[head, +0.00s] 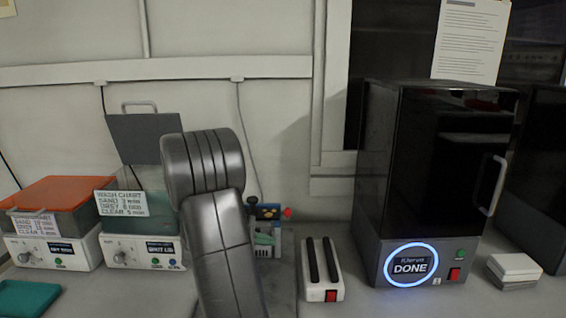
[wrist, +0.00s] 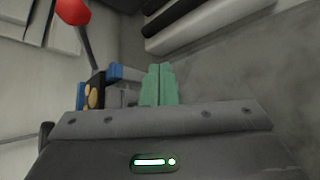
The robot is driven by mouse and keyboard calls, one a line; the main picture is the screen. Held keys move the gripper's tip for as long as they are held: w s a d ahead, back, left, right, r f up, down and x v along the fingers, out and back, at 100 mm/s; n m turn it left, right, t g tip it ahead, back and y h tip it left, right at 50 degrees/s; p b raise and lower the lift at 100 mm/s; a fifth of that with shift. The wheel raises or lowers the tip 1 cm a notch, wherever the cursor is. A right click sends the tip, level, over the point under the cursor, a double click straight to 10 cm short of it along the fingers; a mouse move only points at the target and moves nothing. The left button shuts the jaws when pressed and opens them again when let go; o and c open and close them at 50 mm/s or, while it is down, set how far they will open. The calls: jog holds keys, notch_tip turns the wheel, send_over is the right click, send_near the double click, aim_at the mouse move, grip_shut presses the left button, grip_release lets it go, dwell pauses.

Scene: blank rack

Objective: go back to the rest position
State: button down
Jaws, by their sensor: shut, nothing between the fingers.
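My gripper (wrist: 158,70) shows in the wrist view as two green fingers pressed together, with nothing between them. The grey wrist housing fills the lower part of that view. In the head view my grey arm rises in front of the bench and hides most of what is behind it. A small device with blue and yellow parts (head: 268,211) and a red knob (head: 287,212) shows just right of my arm. In the wrist view its red knob (wrist: 72,12) and blue part (wrist: 115,73) are left of my fingers.
A white block with two black bars (head: 331,294) stands right of my arm. Farther right is a dark cabinet (head: 435,150) with a lit ring reading DONE. White blocks (head: 514,267) lie beside it. Two labelled baths, one orange-lidded (head: 55,193), stand left with a teal tray (head: 27,298).

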jog(key=shift+v, duration=2.7)
jog(key=shift+d, duration=0.1)
